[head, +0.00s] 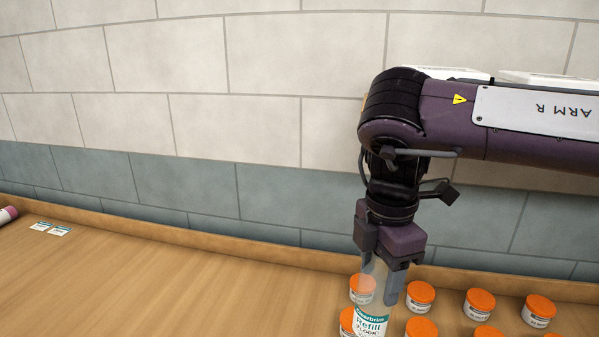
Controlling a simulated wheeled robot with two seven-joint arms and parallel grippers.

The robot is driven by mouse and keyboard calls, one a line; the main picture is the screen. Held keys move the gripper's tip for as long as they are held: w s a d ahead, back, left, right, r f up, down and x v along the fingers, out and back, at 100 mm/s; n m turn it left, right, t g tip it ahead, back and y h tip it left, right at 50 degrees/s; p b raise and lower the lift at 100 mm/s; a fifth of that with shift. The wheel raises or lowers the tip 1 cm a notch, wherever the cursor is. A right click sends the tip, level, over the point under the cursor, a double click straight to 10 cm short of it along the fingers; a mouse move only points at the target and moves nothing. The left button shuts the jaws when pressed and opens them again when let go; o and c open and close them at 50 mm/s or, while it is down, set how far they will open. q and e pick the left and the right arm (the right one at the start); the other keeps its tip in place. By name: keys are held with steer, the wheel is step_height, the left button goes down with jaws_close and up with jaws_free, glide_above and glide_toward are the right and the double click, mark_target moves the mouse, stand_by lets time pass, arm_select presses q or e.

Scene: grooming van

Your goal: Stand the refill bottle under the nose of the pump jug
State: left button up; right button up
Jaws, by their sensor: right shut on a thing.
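My right gripper (384,280) points down at the lower right of the head view, shut on the refill bottle. The refill bottle (370,322) is clear, with a white and teal label reading "Refill", and looks upright. Its lower end is cut off by the bottom edge of the picture, so I cannot tell whether it touches the worktop. The pump jug is not in view. My left gripper is not in view.
Several white jars with orange lids (479,304) stand behind and right of the bottle, close to it. Two small cards (50,228) and a pink-ended object (8,214) lie far left. The wooden worktop (190,280) between is clear, with a raised back edge against the tiled wall.

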steer(key=w+d+f+m, duration=0.2)
steer(key=w+m, duration=0.1)
steer(key=m, duration=0.7)
steer(key=w+d+f+m, duration=0.1)
steer(key=w+d+m, duration=0.2)
steer(key=m, duration=0.7)
steer(key=shift+w+f+m, duration=0.15)
steer(key=shift+f+m, duration=0.25)
steer(key=shift+f, duration=0.1)
